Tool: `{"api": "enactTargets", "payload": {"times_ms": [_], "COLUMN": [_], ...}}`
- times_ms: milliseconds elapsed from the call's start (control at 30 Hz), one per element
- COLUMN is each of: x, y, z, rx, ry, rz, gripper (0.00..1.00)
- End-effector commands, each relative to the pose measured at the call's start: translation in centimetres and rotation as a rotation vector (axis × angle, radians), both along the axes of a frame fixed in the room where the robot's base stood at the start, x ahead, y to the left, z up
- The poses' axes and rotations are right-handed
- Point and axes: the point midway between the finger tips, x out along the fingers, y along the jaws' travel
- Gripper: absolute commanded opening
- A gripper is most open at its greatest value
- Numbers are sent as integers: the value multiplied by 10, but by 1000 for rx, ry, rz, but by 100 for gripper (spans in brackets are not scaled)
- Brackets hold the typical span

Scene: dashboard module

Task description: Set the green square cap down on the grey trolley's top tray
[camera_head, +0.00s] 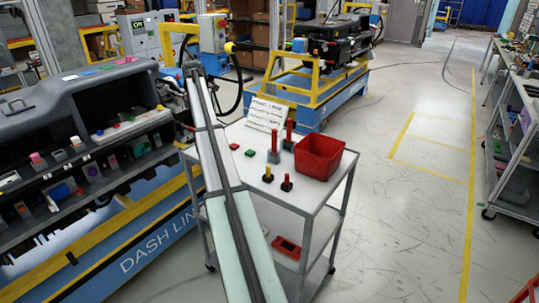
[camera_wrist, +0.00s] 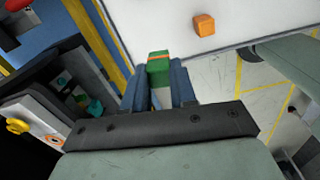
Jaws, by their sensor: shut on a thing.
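In the wrist view my gripper (camera_wrist: 161,88) is shut on the green square cap (camera_wrist: 159,64), which sits between the two blue-grey fingers. The grey trolley's top tray (camera_wrist: 170,25) is the pale surface beyond the fingers, with an orange cube (camera_wrist: 204,25) on it. The cap looks near the tray's edge in the picture; I cannot tell its height. In the head view the top tray (camera_head: 300,196) stands at centre, partly covered by my arm. The gripper and held cap cannot be made out there.
On the tray are a red bin (camera_head: 319,157), red-topped posts (camera_head: 274,148), a yellow-topped piece (camera_head: 267,174), a small red piece (camera_head: 234,146) and a green one (camera_head: 249,152). The dashboard module (camera_head: 80,130) stands left. Open tray surface lies at the front.

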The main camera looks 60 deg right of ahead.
Motion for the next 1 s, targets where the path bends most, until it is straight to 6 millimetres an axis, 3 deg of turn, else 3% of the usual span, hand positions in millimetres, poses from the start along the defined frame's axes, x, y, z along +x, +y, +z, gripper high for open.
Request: {"api": "enactTargets", "payload": {"times_ms": [333, 633, 1000], "x": [2, 1, 1], "y": [-1, 0, -1], "z": [-9, -54, -88], "rx": [0, 1, 1], "ry": [0, 1, 2], "rz": [128, 128, 127], "gripper": [0, 0, 0]}}
